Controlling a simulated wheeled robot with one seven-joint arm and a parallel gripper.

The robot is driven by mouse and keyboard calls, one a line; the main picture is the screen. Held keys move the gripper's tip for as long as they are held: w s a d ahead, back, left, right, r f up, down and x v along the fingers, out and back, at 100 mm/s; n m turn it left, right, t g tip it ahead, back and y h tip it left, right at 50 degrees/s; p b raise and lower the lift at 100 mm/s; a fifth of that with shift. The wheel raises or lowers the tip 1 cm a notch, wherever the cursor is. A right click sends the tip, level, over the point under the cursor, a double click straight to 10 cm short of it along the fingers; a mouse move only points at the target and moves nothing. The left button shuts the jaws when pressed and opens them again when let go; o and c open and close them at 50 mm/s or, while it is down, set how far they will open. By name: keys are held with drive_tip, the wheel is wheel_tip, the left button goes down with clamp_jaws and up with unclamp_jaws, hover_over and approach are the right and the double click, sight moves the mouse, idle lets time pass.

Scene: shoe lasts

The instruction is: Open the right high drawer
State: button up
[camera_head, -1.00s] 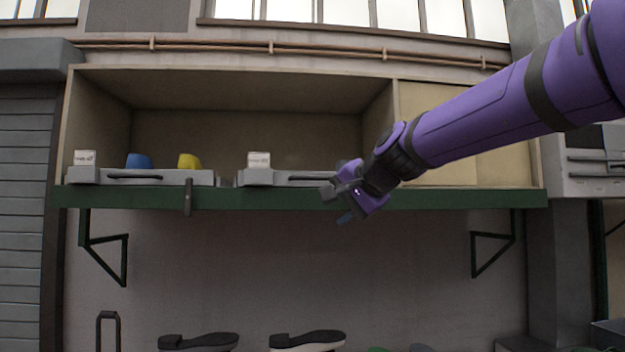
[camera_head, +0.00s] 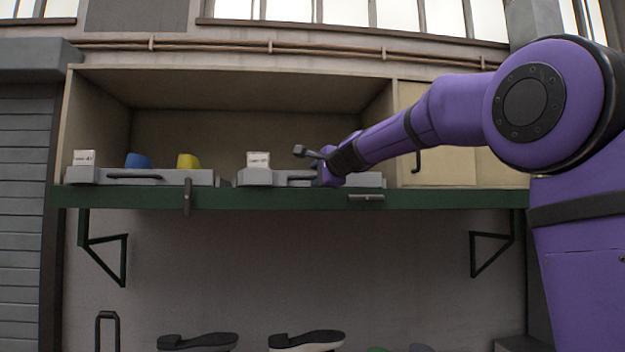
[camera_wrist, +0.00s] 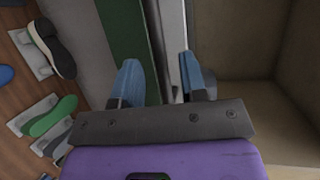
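The right high drawer (camera_head: 256,178) is a low grey drawer front on the green shelf, with a white label box (camera_head: 258,160) on its left end. Its dark bar handle (camera_head: 300,179) shows partly; my gripper (camera_head: 327,172) covers its right part. In the wrist view, the blue fingertips of my gripper (camera_wrist: 163,78) are apart. A grey drawer edge (camera_wrist: 169,40) runs between and beyond them, with the green shelf edge (camera_wrist: 125,35) to its left. I cannot tell whether the handle lies between the fingers. The drawer looks shut.
A similar left drawer (camera_head: 195,178) has a white box, a blue piece (camera_head: 138,161) and a yellow piece (camera_head: 188,161) by it. Latch-like bars (camera_head: 187,197) hang at the shelf's front edge. Shoe soles (camera_head: 306,340) are below. The space under the shelf is open.

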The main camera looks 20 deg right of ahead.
sight(313, 177)
drive_tip(key=shift+x, duration=1.75)
drive_tip(key=shift+c, duration=0.5)
clamp_jaws()
